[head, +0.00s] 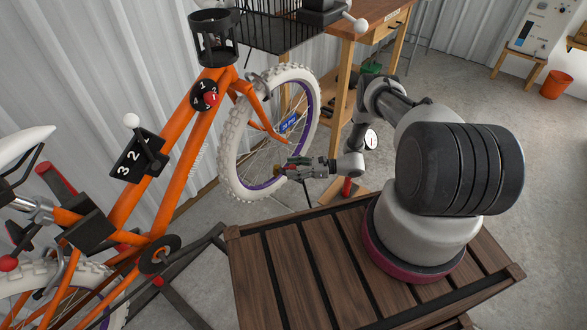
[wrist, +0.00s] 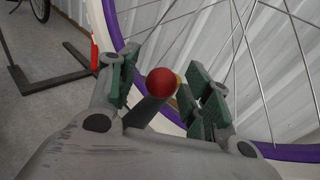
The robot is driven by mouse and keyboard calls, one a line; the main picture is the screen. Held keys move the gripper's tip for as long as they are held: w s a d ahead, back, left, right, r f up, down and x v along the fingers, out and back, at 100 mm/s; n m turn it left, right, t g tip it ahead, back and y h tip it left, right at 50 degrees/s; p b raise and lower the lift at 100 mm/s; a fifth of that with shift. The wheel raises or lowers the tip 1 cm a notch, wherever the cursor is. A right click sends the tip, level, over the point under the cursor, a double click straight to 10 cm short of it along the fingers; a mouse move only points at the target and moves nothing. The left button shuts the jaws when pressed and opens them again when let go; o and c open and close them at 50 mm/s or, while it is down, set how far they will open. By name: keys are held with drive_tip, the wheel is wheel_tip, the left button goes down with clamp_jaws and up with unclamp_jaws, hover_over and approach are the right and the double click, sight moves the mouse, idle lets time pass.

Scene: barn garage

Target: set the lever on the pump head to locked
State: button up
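A red ball knob (wrist: 161,82) on a dark grey stem (wrist: 150,110) shows between my fingers in the wrist view; it looks like the pump head's lever. A small yellow part (wrist: 178,79) shows just behind the knob. My gripper (wrist: 156,80) is open around the knob, with a visible gap on the left finger's side; the right finger is closer, and I cannot tell whether it touches. In the head view my gripper (head: 283,169) is beside the lower spokes of the white-tyred wheel (head: 232,160). The pump head's body and the lever's setting are hidden.
The orange bike frame (head: 177,125) stands at the left, with a numbered black lever plate (head: 136,156). A slatted wooden table (head: 285,270) lies below my arm. A wooden workbench (head: 350,25) stands behind. Open concrete floor (head: 460,85) lies at the back right.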

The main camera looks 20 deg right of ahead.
drive_tip(key=v, duration=1.2)
drive_tip(key=shift+f, duration=0.1)
